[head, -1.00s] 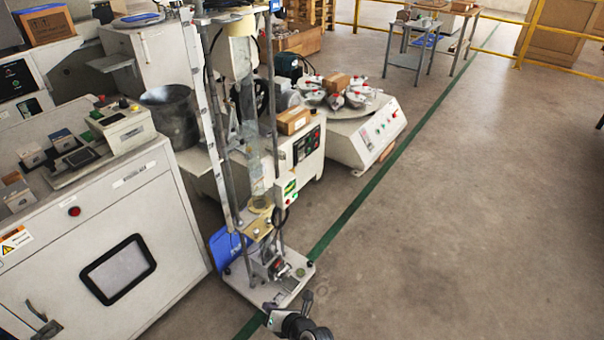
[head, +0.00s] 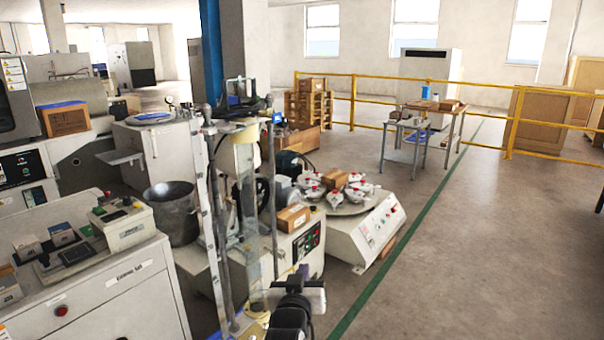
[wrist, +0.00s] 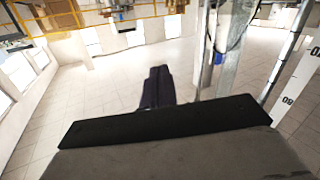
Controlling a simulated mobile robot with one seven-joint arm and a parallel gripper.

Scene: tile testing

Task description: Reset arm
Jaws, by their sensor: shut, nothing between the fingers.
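My arm's dark and light-grey end shows at the bottom centre of the head view, in front of the tall test rig (head: 222,215). Its fingertips cannot be made out there. In the wrist view my gripper (wrist: 158,72) shows as two dark fingers side by side, pressed together with nothing between them. The fingers point into open space.
A white cabinet (head: 110,305) with instruments stands at left. A metal bucket (head: 172,212) and a round-topped machine (head: 365,235) stand around the rig. Tables (head: 425,120) and a yellow railing (head: 350,100) are farther back. The floor (head: 480,260) at right is clear.

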